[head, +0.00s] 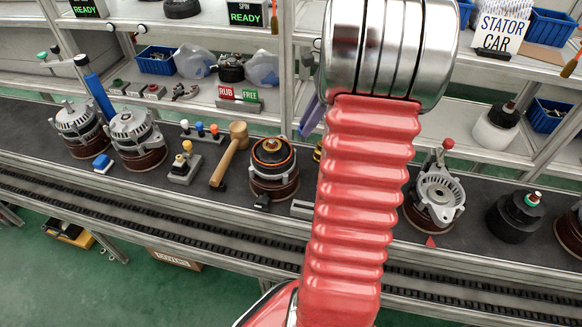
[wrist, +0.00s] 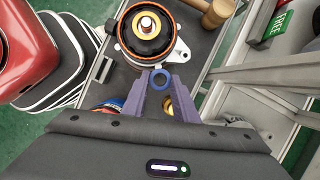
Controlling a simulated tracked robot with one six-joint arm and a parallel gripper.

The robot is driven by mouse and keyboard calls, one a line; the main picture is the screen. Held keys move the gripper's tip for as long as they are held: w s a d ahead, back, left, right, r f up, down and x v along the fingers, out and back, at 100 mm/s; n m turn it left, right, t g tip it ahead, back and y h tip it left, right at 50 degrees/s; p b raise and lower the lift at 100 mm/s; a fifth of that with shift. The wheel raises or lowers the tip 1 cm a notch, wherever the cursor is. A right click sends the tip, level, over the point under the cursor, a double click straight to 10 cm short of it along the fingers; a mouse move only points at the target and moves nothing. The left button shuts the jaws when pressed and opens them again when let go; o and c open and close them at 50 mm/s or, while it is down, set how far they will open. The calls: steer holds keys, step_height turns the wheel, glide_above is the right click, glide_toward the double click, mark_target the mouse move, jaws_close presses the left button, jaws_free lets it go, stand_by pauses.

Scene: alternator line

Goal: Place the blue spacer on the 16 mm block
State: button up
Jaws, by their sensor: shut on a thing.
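The blue spacer (wrist: 158,87), a small ring, sits between the tips of the purple fingers of my gripper (wrist: 158,79) in the wrist view. My gripper is shut on it, near the edge of the alternator part with the orange ring (wrist: 145,33). In the head view my arm hides most of the gripper; only a bit of purple finger (head: 311,116) shows, and the spacer is hidden. I cannot make out a block marked 16 mm. A small grey block (head: 301,209) lies on the bench, partly behind my arm.
The orange-ringed assembly (head: 273,169) stands on the dark bench, with a wooden mallet (head: 231,155) to its left. A stand with a yellow knob (head: 185,165) is farther left. An alternator housing (head: 438,193) stands right of my arm. Shelf posts rise behind the bench.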

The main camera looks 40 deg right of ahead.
glide_above(301, 172)
steer(key=s+d, duration=0.1)
step_height(301, 172, down, 13)
steer(key=shift+r, duration=0.1)
steer(key=shift+f, duration=1.95)
steer(key=shift+f, duration=0.1)
steer(key=o, duration=1.1)
steer(key=shift+o, duration=0.2)
steer(key=v, duration=1.2)
